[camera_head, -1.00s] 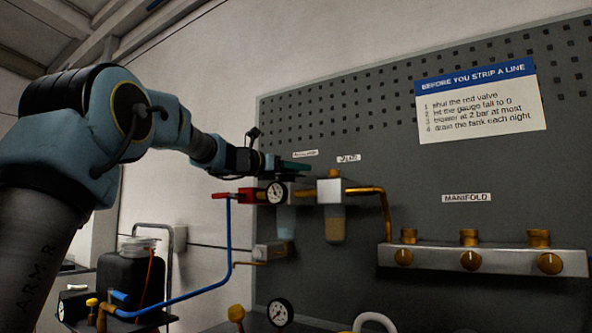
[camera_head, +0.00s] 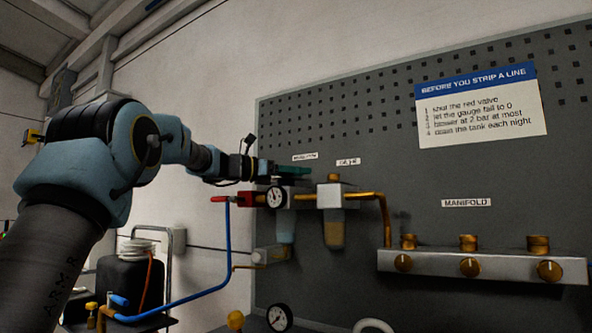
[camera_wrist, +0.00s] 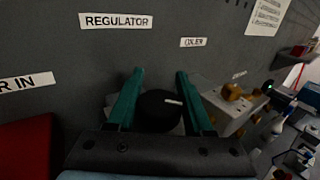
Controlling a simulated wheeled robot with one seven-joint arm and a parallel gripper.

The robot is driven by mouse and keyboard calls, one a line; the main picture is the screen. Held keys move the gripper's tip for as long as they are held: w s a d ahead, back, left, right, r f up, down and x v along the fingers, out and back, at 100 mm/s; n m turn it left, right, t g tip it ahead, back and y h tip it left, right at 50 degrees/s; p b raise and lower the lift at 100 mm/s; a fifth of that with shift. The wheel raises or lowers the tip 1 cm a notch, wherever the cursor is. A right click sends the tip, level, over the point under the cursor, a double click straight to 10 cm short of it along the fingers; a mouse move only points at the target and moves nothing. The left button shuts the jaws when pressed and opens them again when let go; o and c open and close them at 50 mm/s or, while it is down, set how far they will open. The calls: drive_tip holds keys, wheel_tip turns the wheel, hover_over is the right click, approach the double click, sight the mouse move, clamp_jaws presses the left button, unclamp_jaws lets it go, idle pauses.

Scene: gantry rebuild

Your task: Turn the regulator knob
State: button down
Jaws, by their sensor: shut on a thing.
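The regulator knob (camera_wrist: 158,112) is black and round with a short white mark, which lies nearly level in the wrist view, right of the knob's middle. The two teal fingers of my gripper (camera_wrist: 160,73) stand on either side of it, shut on it. In the head view my gripper (camera_head: 290,170) is at the top of the regulator, and the knob is hidden there by the fingers. The round white gauge (camera_head: 276,197) sits on the regulator's front, with a clear bowl (camera_head: 286,229) below. The REGULATOR label (camera_wrist: 116,21) is on the board above the knob.
A red valve (camera_head: 249,200) joins the regulator on the left, with a blue hose (camera_head: 228,250) hanging from it. The oiler (camera_head: 333,215) stands close on the right, with a brass pipe (camera_head: 384,215) leading to the manifold (camera_head: 480,264). The pegboard (camera_head: 420,180) is close behind.

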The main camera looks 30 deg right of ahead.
drive_tip(key=m+g+p, duration=0.1)
drive_tip(key=g, duration=0.1)
drive_tip(key=m+g+y+p, duration=0.1)
drive_tip(key=g, duration=0.1)
drive_tip(key=s+m+g+p, duration=0.1)
drive_tip(key=shift+r+m+g+p, duration=0.25)
drive_tip(key=shift+m+g+p, duration=0.15)
drive_tip(key=m+g+y+p, duration=0.1)
drive_tip(key=p, duration=0.1)
drive_tip(key=m+g+y+p, duration=0.1)
drive_tip(key=g+p, duration=0.1)
drive_tip(key=shift+s+a+r, duration=0.1)
drive_tip(key=shift+s+a, duration=0.1)
drive_tip(key=shift+s, duration=0.1)
drive_tip(key=m+g+y+p, duration=0.1)
drive_tip(key=p, duration=0.1)
drive_tip(key=m+g+p, duration=0.1)
drive_tip(key=shift+s+a+y+p, duration=0.2)
drive_tip(key=shift+y+p, duration=0.15)
drive_tip(key=shift+y, duration=0.05)
drive_tip(key=shift+s+a+f+m+g+y+p, duration=0.15)
drive_tip(key=shift+m+g+y+p, duration=0.2)
drive_tip(key=shift+p, duration=0.3)
drive_tip(key=shift+d+f+m+g+y+p, duration=0.1)
drive_tip(key=shift+m+g+y+p, duration=0.15)
drive_tip(key=shift+g+y+p, duration=0.25)
drive_tip(key=shift+a, duration=0.1)
drive_tip(key=shift+c, duration=1.5)
unclamp_jaws()
drive_tip(key=shift+f, duration=0.1)
